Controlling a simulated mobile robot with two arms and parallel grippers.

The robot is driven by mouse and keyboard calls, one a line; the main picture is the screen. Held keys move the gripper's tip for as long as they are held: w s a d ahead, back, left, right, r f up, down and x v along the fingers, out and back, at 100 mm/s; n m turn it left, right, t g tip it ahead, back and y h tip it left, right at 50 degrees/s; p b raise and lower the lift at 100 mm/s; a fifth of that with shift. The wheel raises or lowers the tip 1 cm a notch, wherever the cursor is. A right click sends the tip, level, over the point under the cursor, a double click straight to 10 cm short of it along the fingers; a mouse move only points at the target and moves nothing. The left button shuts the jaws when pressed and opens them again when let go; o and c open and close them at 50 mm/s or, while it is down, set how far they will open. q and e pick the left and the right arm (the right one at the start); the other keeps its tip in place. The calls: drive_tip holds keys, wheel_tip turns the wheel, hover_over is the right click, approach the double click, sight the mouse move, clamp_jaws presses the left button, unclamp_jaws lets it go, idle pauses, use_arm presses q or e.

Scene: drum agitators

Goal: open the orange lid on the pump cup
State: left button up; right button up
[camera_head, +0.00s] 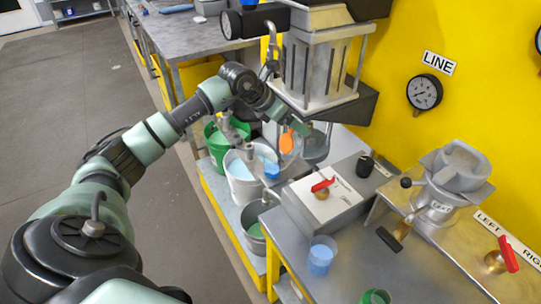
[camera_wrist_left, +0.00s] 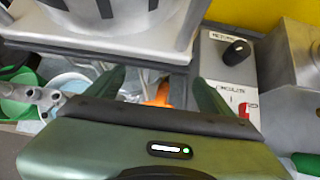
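The orange lid (camera_head: 287,142) shows as a small orange oval below the grey machine in the head view. It also shows in the left wrist view (camera_wrist_left: 158,94), partly hidden behind my gripper body. The grey, cup-like vessel (camera_head: 316,147) beside it may be the pump cup; my gripper and the machine partly cover it. My left gripper (camera_head: 298,127) is right above and beside the lid. In the left wrist view its green fingers (camera_wrist_left: 160,77) are apart, with the orange lid between them and no clear contact. My right gripper is in neither view.
The grey machine (camera_head: 320,70) overhangs the lid closely. A control box (camera_head: 325,200) with a red handle (camera_head: 323,184) stands to the right. Green (camera_head: 217,140) and white (camera_head: 241,185) buckets stand below left. A cup of blue liquid (camera_head: 321,256) stands on the front table.

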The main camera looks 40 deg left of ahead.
use_arm(q)
drive_tip(key=shift+d, duration=0.15)
drive_tip(key=p+v, duration=0.1)
drive_tip(key=v, duration=0.6)
idle(0.4)
idle(0.8)
